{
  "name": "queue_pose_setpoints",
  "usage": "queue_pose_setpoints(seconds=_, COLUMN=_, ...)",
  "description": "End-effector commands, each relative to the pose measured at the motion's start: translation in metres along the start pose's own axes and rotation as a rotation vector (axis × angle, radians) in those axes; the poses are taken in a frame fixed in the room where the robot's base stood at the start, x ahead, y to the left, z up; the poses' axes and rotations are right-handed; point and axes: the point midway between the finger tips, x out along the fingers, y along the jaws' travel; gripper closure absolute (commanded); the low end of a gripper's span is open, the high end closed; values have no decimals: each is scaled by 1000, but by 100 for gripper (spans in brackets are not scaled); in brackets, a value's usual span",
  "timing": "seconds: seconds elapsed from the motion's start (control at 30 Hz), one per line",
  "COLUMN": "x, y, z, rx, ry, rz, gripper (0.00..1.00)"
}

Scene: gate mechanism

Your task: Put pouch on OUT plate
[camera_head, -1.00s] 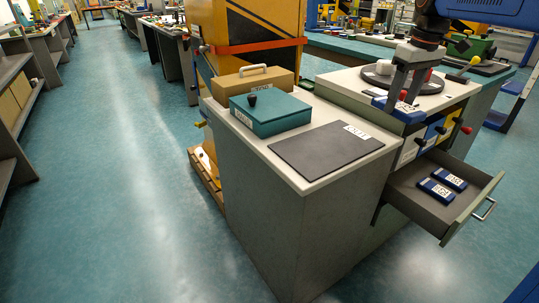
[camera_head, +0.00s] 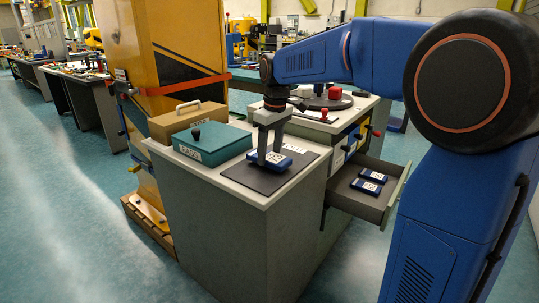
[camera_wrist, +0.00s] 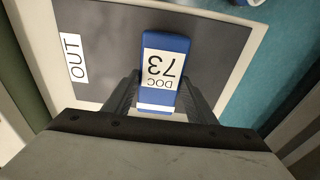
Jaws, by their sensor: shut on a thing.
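The pouch is a blue block with a white label reading DOC 73; it shows in the wrist view (camera_wrist: 165,50) and in the head view (camera_head: 280,165). My gripper (camera_head: 267,160) points down and is shut on the pouch, one finger on each side, also seen in the wrist view (camera_wrist: 158,100). The OUT plate is a dark grey flat sheet on the white cabinet top (camera_head: 262,184), with its OUT label at the left in the wrist view (camera_wrist: 73,58). The pouch is over the plate, on it or just above it; I cannot tell which.
A teal box (camera_head: 212,143) and a tan case with a handle (camera_head: 187,121) stand left of the plate. An open drawer (camera_head: 345,191) at the right holds two blue labelled blocks (camera_head: 369,180). A round dark turntable (camera_head: 325,102) lies behind. A yellow column (camera_head: 175,50) rises behind the case.

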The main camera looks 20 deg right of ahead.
Motion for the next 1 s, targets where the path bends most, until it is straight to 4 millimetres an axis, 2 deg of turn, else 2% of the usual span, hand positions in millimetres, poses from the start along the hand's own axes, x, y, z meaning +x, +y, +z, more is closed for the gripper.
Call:
queue_pose_setpoints(seconds=0.1, x=9, y=0, z=1, rx=0, ry=0, rz=0, gripper=73)
queue_pose_setpoints(seconds=0.43, x=12, y=0, z=2, rx=0, ry=0, rz=0, gripper=73)
queue_pose_setpoints(seconds=0.47, x=12, y=0, z=2, rx=0, ry=0, rz=0, gripper=47)
queue_pose_setpoints(seconds=0.53, x=12, y=0, z=2, rx=0, ry=0, rz=0, gripper=30)
queue_pose_setpoints(seconds=0.87, x=10, y=0, z=1, rx=0, ry=0, rz=0, gripper=30)
queue_pose_setpoints(seconds=1.0, x=-1, y=0, z=1, rx=0, ry=2, rz=1, gripper=30)
